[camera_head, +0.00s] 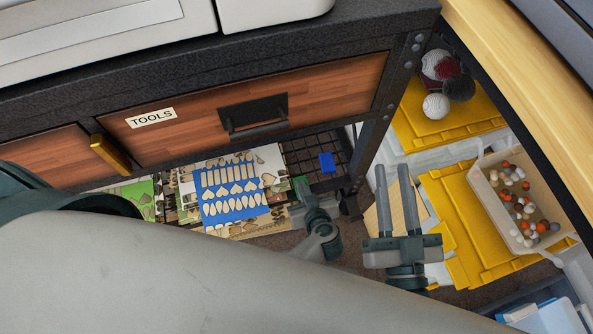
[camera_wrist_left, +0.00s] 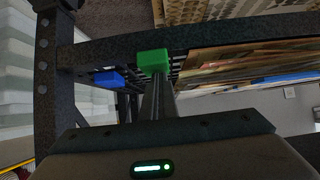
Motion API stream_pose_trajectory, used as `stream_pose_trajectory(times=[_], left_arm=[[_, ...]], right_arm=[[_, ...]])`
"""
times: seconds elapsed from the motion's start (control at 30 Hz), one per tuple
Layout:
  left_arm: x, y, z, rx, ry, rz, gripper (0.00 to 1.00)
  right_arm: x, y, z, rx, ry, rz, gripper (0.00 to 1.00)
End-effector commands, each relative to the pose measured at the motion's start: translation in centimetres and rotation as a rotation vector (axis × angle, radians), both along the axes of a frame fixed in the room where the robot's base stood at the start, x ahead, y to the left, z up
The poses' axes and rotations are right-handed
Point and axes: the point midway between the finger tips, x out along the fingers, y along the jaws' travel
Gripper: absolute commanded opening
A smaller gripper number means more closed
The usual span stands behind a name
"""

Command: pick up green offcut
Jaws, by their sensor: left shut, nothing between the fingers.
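The green offcut (camera_wrist_left: 153,62) is a small bright green block. In the left wrist view it sits right at the tips of my left gripper (camera_wrist_left: 157,84), whose fingers are shut together with nothing between them. I cannot tell whether the tips touch the block. In the head view a small part of the green offcut (camera_head: 301,184) shows beside my left gripper (camera_head: 307,192), at the edge of the black grid shelf; the gripper hides the rest. My right gripper (camera_head: 394,168) is open and empty, to the right of the bench leg.
A blue block (camera_head: 326,162) lies on the black grid shelf (camera_head: 308,152). Sheets with cut-out shapes (camera_head: 236,190) lie left of it. The bench with a TOOLS drawer (camera_head: 190,115) overhangs the shelf. Yellow-lidded boxes (camera_head: 465,225) and a tray of small balls (camera_head: 520,205) stand at right.

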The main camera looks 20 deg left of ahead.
Motion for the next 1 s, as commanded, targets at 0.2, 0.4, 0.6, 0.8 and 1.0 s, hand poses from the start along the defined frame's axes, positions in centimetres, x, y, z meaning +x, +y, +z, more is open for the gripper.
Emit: stream_pose_trajectory(times=[0.2,0.4,0.6,0.8,1.0], left_arm=[[-0.9,0.0,0.4,-0.004,0.025,0.002,0.0],[-0.7,0.0,0.6,-0.003,0.018,0.002,0.0],[-0.5,0.0,0.8,-0.003,0.014,0.001,0.0],[-0.4,0.0,0.9,-0.003,0.011,0.001,0.0],[-0.4,0.0,0.6,-0.002,0.011,0.001,0.0]], right_arm=[[0.0,0.0,2.0,0.0,-0.001,0.0,0.26],[0.0,0.0,2.3,0.0,-0.001,0.0,0.26],[0.0,0.0,2.3,0.0,-0.001,0.0,0.26],[0.0,0.0,2.3,0.0,-0.001,0.0,0.26],[0.0,0.0,1.9,0.0,-0.001,0.0,0.26]])
